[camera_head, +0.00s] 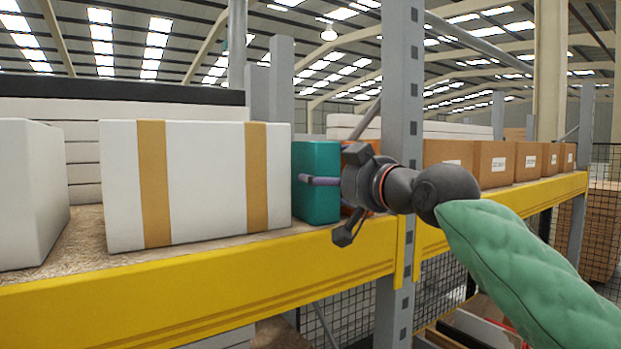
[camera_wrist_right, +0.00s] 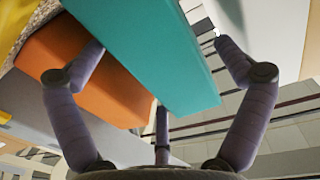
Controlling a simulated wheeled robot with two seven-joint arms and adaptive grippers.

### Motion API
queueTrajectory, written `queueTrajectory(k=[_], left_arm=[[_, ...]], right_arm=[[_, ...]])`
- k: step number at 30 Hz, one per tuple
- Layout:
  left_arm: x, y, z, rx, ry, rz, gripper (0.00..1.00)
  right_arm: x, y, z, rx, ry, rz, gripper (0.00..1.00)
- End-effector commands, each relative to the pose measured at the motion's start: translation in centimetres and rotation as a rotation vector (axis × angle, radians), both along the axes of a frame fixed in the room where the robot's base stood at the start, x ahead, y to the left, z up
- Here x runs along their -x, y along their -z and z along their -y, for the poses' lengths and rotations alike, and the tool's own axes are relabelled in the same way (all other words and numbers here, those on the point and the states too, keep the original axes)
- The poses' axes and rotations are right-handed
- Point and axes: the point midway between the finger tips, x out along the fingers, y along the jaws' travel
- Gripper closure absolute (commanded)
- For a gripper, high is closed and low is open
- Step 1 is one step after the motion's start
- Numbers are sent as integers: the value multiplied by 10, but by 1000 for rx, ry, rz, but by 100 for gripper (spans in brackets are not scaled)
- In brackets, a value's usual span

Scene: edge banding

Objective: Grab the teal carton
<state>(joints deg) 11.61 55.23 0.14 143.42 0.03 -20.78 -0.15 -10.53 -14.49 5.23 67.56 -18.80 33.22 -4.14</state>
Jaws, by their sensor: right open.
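The teal carton (camera_head: 318,207) stands on the shelf between a large white carton and an orange carton, near the grey upright. It fills the upper middle of the right wrist view (camera_wrist_right: 158,55). My right gripper (camera_head: 325,190) is at the carton's front, coming from the right side of the head view. Its purple fingers (camera_wrist_right: 160,45) are spread open, one on each side of the teal carton in the wrist view, with a third finger below. I cannot tell whether any finger touches it. My left gripper is not in view.
A white carton with tan bands (camera_head: 205,185) stands just left of the teal one. An orange carton (camera_wrist_right: 85,75) is close on its other side. The yellow beam (camera_head: 190,290) runs along the shelf front, and the grey upright (camera_head: 402,80) stands behind my right wrist.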

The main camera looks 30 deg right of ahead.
Motion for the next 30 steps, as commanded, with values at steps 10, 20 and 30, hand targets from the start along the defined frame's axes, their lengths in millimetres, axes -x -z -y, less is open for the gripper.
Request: queueTrajectory(k=[10, 20, 30], left_arm=[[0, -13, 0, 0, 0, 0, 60], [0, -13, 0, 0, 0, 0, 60], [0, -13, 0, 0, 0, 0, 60]], right_arm=[[-39, -4, 0, -1, -2, -1, 0], [-40, -3, -1, -1, -3, -1, 25], [-40, -3, 0, -1, -2, 1, 70]])
